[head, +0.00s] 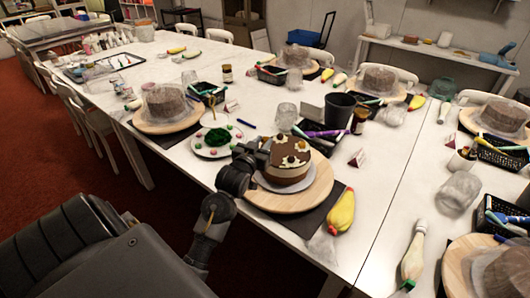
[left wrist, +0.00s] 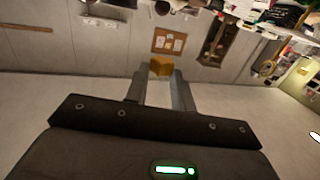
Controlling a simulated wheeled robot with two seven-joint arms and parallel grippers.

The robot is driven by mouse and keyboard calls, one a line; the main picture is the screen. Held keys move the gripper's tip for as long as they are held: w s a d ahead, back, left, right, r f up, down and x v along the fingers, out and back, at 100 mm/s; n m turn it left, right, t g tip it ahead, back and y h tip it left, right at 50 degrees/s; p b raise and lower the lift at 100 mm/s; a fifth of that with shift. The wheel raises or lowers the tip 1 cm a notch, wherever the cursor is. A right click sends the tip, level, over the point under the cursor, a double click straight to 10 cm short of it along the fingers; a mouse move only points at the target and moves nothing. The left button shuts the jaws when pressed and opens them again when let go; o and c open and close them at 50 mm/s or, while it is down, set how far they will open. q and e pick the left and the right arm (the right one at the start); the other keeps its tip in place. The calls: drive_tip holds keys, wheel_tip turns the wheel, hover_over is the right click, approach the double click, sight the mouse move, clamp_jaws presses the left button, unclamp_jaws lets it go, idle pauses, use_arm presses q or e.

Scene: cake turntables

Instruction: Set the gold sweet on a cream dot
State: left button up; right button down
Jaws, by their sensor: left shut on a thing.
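The gold sweet (left wrist: 161,66) is a small golden block between the fingertips of my left gripper (left wrist: 160,76) in the left wrist view. In the head view this gripper (head: 262,152) is at the left side of the chocolate cake (head: 288,174), close to its top edge; I cannot tell whether it touches. The cake has a brown top with several pale cream dots (head: 291,161), and some dots bear small dark pieces. The cake stands on a round wooden turntable (head: 308,198). The sweet cannot be made out in the head view. My right gripper is not in view.
A white plate (head: 203,151) with a green mound and small sweets lies left of the cake. A yellow piping bag (head: 341,212) lies at the right.

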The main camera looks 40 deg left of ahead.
use_arm(q)
drive_tip(key=shift+w+a+f, duration=0.2)
drive_tip(key=shift+w+f, duration=0.35)
drive_tip(key=shift+f, duration=0.15)
drive_tip(key=shift+w+a+f, duration=0.2)
drive_tip(key=shift+w+f, duration=0.3)
drive_tip(key=shift+f, duration=0.15)
drive_tip(key=f, duration=0.1)
drive_tip(key=f+p, duration=0.1)
drive_tip(key=f, duration=0.1)
drive_tip(key=shift+w+a, duration=0.1)
drive_tip(key=shift+w, duration=0.1)
drive_tip(key=shift+f, duration=0.25)
drive_tip(key=shift+f, duration=0.15)
drive_tip(key=o, duration=1)
drive_tip(key=shift+c, duration=0.2)
